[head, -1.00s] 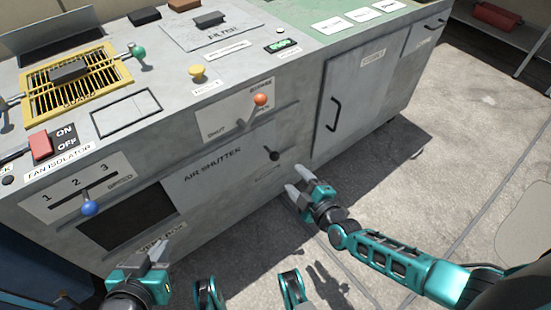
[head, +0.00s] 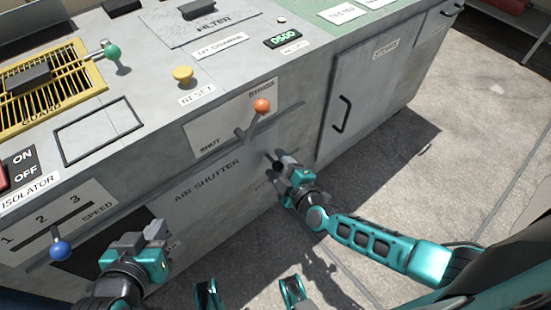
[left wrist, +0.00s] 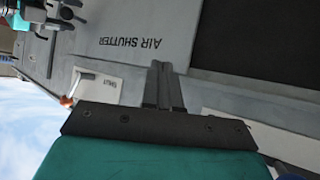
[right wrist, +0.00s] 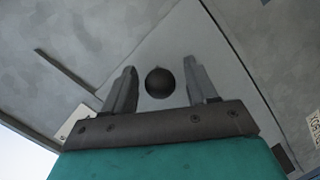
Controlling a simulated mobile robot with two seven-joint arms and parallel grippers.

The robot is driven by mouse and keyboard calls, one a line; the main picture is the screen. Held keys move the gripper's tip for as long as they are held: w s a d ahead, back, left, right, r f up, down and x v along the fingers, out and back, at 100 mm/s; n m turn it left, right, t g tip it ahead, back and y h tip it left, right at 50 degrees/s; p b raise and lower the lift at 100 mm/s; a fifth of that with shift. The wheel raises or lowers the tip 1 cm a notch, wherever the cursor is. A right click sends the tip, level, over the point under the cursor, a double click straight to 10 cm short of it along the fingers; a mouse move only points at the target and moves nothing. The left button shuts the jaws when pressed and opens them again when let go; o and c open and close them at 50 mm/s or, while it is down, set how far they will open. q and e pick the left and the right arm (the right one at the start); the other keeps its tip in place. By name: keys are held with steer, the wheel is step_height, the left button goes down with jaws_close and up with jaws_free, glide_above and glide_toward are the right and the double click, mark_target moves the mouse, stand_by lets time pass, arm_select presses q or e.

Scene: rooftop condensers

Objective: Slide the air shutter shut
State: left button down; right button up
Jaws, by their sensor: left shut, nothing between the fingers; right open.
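The air shutter (head: 205,190) is a grey sliding panel lettered AIR SHUTTER on the cabinet front. It also shows in the left wrist view (left wrist: 120,65). A dark opening (left wrist: 255,40) lies uncovered beside it, on the left in the head view (head: 92,243). The shutter's round black knob (right wrist: 159,82) stands between the open fingers of my right gripper (right wrist: 160,88), with a gap on each side. In the head view my right gripper (head: 277,163) hides most of the knob. My left gripper (head: 140,238) is shut and empty, in front of the opening.
An orange-tipped lever (head: 262,106) sticks out above the shutter, by a SHUT label. A blue speed knob (head: 61,249) is left of my left gripper. A closed door with a handle (head: 342,114) is at right. Concrete floor (head: 400,190) is clear on the right.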

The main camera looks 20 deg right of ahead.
steer(key=shift+w, duration=0.1)
jaws_close()
stand_by(0.6)
